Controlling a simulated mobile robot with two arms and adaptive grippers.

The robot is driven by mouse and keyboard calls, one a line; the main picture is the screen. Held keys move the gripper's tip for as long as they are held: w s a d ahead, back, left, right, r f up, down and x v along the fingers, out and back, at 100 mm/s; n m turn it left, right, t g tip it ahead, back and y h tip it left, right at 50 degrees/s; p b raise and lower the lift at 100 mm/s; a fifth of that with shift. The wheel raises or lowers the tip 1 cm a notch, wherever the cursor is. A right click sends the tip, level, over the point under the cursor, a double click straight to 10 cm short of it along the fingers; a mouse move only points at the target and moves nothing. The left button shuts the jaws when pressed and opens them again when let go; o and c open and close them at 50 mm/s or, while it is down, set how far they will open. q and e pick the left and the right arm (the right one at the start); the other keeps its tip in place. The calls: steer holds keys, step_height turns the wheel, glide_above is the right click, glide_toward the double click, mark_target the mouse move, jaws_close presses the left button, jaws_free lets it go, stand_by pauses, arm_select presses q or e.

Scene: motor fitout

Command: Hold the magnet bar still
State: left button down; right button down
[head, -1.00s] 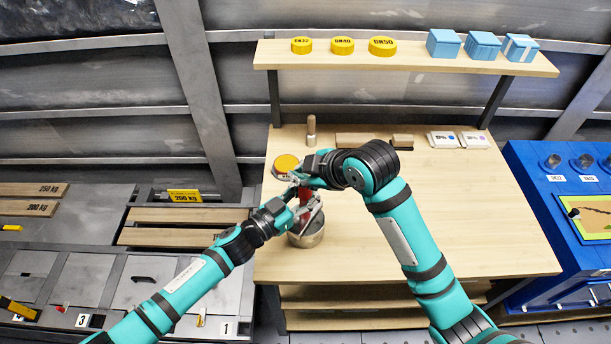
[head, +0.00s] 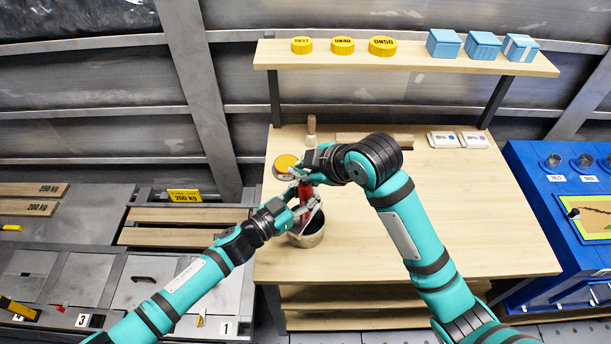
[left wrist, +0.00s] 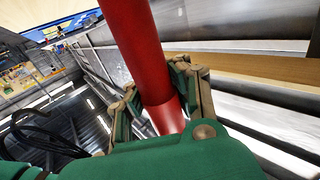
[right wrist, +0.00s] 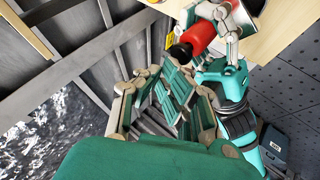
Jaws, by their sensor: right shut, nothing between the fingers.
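The magnet bar is a red rod (head: 305,188) with a black end that shows in the right wrist view (right wrist: 181,51). My left gripper (head: 309,207) has its fingers closed on both sides of the rod, which also fills the middle of the left wrist view (left wrist: 145,60). The rod stands roughly upright above or partly in a round metal pot (head: 308,236); its lower end is hidden. My right gripper (head: 302,172) is close to the rod's upper end. In the right wrist view its fingers (right wrist: 170,88) are together and empty, with the rod beside them.
A round yellow-topped container (head: 284,162) stands just behind the grippers. A small wooden-handled item (head: 311,128) and white boxes (head: 443,140) are at the table's back. The shelf (head: 411,54) holds yellow discs and blue boxes. The table's right half (head: 480,220) is clear.

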steer(key=shift+r, duration=0.3)
steer(key=shift+r, duration=2.55)
arm_select(q)
steer(key=c, duration=1.2)
jaws_free()
